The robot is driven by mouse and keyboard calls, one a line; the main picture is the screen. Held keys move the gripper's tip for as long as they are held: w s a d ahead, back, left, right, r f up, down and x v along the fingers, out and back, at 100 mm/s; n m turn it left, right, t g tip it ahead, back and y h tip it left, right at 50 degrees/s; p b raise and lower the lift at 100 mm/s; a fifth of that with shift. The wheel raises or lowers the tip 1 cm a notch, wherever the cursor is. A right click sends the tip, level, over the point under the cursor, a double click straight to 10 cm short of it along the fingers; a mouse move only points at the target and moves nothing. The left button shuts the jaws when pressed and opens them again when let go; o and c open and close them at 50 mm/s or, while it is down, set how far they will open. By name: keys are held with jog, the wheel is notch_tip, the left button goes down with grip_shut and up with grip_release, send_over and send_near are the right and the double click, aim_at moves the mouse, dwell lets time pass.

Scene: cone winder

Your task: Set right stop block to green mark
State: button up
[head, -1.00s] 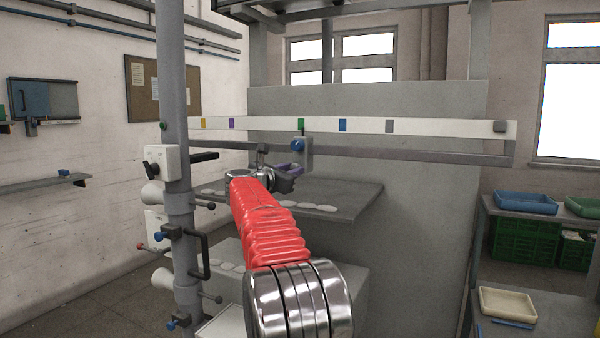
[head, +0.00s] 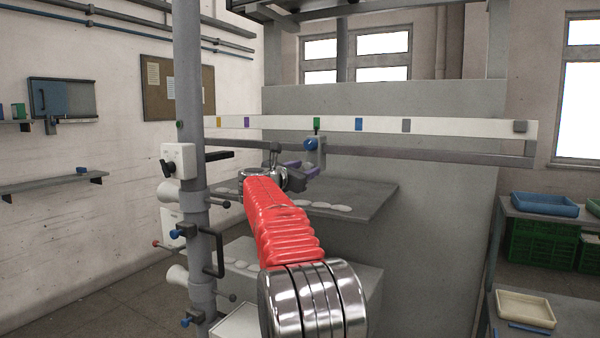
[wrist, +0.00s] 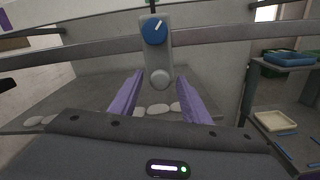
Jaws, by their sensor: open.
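The stop block is a grey plate (head: 318,158) with a blue knob (head: 311,144). It hangs on the rail under the white scale strip (head: 450,127), almost directly below the green mark (head: 317,124). The wrist view shows the blue knob (wrist: 154,31) with a white line and a round grey boss (wrist: 160,78) below. My gripper (head: 303,169) is at the block's lower end. Its purple fingers are open, one on each side of the boss in the wrist view (wrist: 160,84), with gaps showing. Whether the block's edge lines up exactly with the mark I cannot tell.
Yellow, purple, blue and grey marks also lie on the strip. A grey shelf (head: 365,195) with pale flat discs lies below the rail. A grey post (head: 188,70) with handles stands left. A bench with a blue tray (head: 545,204) and a cream tray (head: 525,309) is right.

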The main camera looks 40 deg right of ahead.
jog(key=v, duration=1.3)
jog(key=shift+s+a, duration=0.15)
jog(key=shift+a, duration=0.2)
jog(key=s+a+f+m+g+y, duration=0.1)
jog(key=s+a+f+m+y, duration=0.2)
jog(key=f, duration=0.4)
jog(key=s+a+f+m+g+y, duration=0.1)
jog(key=s+a+f+m+y, duration=0.1)
jog(key=s+f+m, duration=0.35)
jog(key=s+a+f+m+g+y, duration=0.1)
jog(key=a+f+m+y, duration=0.15)
jog(key=f, duration=0.65)
jog(key=s+a+f+m+y, duration=0.3)
jog(key=s+a, duration=0.5)
jog(key=s+a+f+m+t+y, duration=0.1)
jog(key=s+a+f+m+y, duration=0.1)
jog(key=s+a, duration=0.7)
jog(key=s+a+f+m+y, duration=0.3)
jog(key=s+a+f+y, duration=0.1)
jog(key=s+a, duration=0.4)
jog(key=shift+s+a+f+m+t, duration=0.3)
jog(key=shift+s+a, duration=0.05)
jog(key=shift+a, duration=0.15)
